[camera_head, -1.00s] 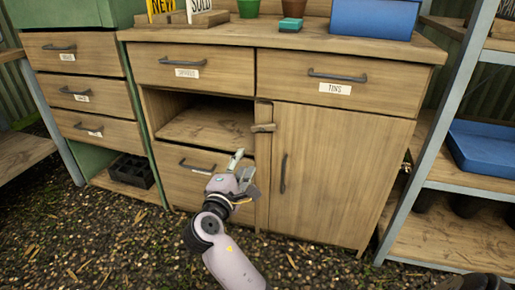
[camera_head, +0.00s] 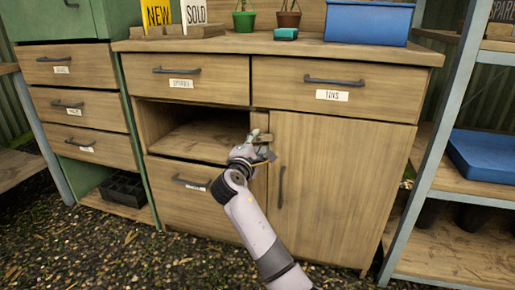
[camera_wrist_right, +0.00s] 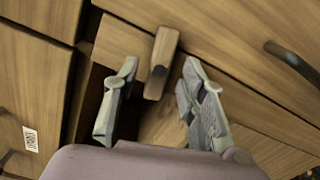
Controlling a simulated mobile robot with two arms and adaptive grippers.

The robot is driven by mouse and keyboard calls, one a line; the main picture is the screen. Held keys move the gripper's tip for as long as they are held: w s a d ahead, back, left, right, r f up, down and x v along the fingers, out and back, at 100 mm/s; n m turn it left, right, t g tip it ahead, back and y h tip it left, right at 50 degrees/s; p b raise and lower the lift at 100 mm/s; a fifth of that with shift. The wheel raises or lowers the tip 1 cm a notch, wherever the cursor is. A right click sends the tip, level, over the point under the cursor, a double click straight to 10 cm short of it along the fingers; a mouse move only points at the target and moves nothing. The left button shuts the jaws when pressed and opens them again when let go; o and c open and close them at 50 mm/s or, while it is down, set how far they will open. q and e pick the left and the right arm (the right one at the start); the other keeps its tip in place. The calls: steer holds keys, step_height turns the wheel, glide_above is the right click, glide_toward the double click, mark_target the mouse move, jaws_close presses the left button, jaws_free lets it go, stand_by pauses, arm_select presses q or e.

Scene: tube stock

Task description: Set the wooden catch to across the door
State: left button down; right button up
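The wooden catch (camera_head: 263,138) is a small block on the post between the open compartment and the door (camera_head: 335,190). It looks roughly level in the head view, its end near the door's upper left edge, partly hidden by my gripper. The door is shut. My right gripper (camera_head: 263,152) is at the catch. In the right wrist view the catch (camera_wrist_right: 162,62) shows just beyond and between the two spread fingertips (camera_wrist_right: 158,70), with a gap on each side. The gripper is open and empty. My left gripper is out of view.
The door's dark handle (camera_head: 281,187) is close to the right of my gripper. Shut drawers (camera_head: 335,82) are above, and an open compartment (camera_head: 205,140) is to the left. A metal shelf rack (camera_head: 425,170) stands at the right. The gravel floor in front is clear.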

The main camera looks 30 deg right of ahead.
steer(key=shift+w+d, duration=0.25)
steer(key=shift+d, duration=0.1)
steer(key=shift+c, duration=0.2)
jaws_close()
